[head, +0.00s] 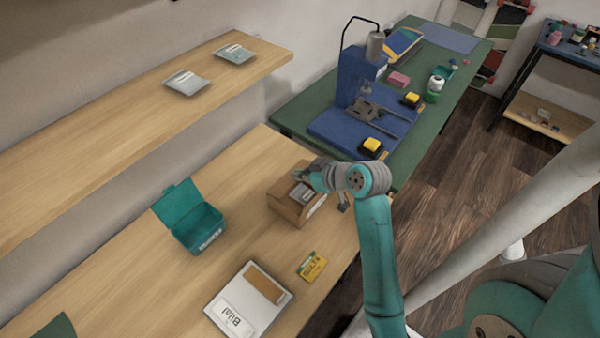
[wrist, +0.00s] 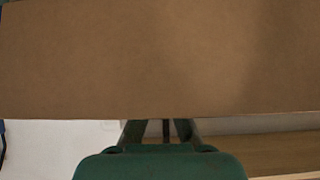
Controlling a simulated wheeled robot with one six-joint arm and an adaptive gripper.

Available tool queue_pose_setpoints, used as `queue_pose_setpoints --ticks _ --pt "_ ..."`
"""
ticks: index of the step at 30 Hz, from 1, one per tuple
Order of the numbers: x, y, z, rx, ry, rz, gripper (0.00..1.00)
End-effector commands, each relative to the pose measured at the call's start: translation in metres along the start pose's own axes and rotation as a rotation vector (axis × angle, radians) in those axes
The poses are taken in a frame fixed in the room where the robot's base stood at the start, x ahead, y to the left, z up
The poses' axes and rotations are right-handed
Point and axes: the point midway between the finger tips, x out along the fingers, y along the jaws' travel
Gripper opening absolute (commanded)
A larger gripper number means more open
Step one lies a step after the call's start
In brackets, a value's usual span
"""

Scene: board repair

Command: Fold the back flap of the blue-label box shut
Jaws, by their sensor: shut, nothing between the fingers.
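An open brown cardboard box (head: 287,209) stands on the wooden table in the head view, with a grey packet (head: 301,194) in its opening. I cannot make out a blue label on it. My gripper (head: 312,175) is at the box's back upper edge, partly hiding the flaps there. In the wrist view a broad brown cardboard panel (wrist: 160,60) fills the upper part, very close to the camera. My gripper (wrist: 165,128) shows below it, shut and empty, its tips hidden by the panel's lower edge. I cannot tell whether they touch.
A teal box (head: 198,232) with its lid up stands left of the cardboard box. A green bench (head: 300,107) with a blue drill press (head: 357,78) is behind. A wooden shelf (head: 120,107) overhangs the left.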

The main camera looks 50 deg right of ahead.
Motion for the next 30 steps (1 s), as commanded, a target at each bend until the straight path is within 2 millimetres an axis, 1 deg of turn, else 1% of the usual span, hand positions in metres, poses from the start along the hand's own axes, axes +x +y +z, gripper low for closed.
queue_pose_setpoints --ticks 6,17,30 --pt "0.000 0.000 0.011 0.002 0.000 0.001 0.00" --pt "-0.001 0.000 0.009 0.000 0.001 0.000 0.00" --pt "-0.009 0.000 -0.003 0.000 0.001 0.001 0.00"
